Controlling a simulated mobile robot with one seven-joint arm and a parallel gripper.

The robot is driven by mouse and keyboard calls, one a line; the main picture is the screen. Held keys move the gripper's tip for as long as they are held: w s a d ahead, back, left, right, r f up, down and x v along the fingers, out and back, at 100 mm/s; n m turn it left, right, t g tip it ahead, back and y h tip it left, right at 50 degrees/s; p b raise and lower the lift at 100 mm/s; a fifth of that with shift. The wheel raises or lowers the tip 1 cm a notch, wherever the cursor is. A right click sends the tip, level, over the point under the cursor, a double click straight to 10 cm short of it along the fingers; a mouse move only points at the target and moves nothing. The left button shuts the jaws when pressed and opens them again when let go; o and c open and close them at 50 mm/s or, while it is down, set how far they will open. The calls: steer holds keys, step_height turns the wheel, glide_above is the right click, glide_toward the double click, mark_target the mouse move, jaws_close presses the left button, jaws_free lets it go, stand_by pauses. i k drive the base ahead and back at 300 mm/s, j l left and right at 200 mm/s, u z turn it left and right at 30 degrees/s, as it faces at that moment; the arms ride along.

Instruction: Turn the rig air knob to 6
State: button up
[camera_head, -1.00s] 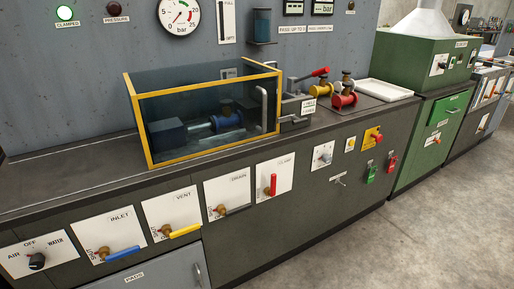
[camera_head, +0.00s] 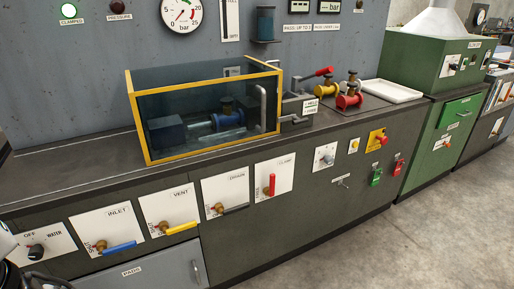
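A small grey knob (camera_head: 325,158) sits on a white plate on the bench front, right of the red-handled plate; its label and scale are too small to read, so I cannot tell its setting or whether it is the rig air knob. A black selector knob (camera_head: 36,252) is at the far left, on a plate marked OFF and WATER. Part of my arm shows at the lower left edge, close to this selector and covering the plate's left end. My gripper's fingers do not show.
A yellow-framed tank (camera_head: 205,92) stands on the bench with a blue fitting inside. Inlet (camera_head: 118,247), vent (camera_head: 181,227) and drain (camera_head: 233,208) levers project from the front. A red emergency-style button (camera_head: 381,140) and padlocks are further right. The floor in front is clear.

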mark_target(329, 160)
steer(key=i+l+u, duration=0.1)
steer(key=i+l, duration=0.25)
steer(key=i+l+u, duration=0.15)
steer(key=i+l, duration=0.2)
steer(key=l, duration=0.25)
